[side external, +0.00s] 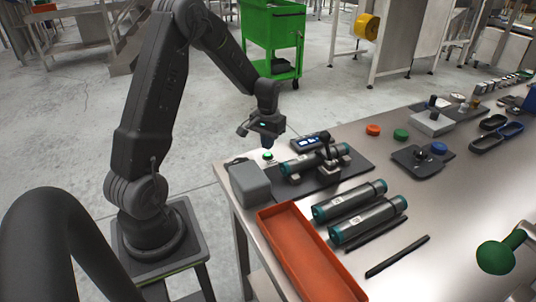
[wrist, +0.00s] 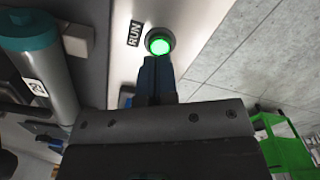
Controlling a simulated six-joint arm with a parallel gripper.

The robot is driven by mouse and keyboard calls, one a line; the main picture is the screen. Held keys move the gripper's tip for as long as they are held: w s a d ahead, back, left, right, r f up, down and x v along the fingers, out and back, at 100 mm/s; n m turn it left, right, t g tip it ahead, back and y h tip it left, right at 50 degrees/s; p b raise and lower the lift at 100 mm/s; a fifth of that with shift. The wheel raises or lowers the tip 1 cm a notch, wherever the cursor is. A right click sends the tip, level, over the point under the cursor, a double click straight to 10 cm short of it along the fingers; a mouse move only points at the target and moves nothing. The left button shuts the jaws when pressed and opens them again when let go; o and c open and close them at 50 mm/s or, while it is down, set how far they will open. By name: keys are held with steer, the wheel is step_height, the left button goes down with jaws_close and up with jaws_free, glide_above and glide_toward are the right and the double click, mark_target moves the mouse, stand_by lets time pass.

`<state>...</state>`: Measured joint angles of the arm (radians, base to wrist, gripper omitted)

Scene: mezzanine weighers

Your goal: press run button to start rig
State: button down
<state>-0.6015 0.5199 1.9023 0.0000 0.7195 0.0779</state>
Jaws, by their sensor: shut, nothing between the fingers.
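The run button (wrist: 159,42) is a round green button, lit, in a dark ring on a pale metal surface, beside a black RUN label (wrist: 135,33). In the side view my gripper (side external: 266,139) hangs above the button. The rig holds a grey cylinder (side external: 302,164) with teal ends on a dark base plate (side external: 318,186).
A grey box (side external: 249,184) stands at the table's left edge. A small display (side external: 310,143) sits behind the cylinder. Two more cylinders (side external: 349,200) (side external: 367,221) and an orange tray (side external: 308,255) lie in front. A green cart (side external: 272,35) stands on the floor behind.

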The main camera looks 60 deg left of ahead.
mark_target(268, 154)
steer(key=shift+r, duration=2.1)
steer(key=s+d+r+m+t, duration=0.1)
steer(key=s+d+r+m, duration=0.1)
steer(key=d+r, duration=0.65)
steer(key=s+d+r+m+t, duration=0.2)
steer(key=s+d+r, duration=0.1)
steer(key=s+d, duration=0.4)
steer(key=s+d+r+m+t, duration=0.2)
steer(key=s+d+r, duration=0.2)
steer(key=s+d, duration=0.3)
steer(key=shift+s+d+r+t, duration=0.25)
steer(key=shift+s+d+t, duration=0.1)
steer(key=shift+d, duration=0.6)
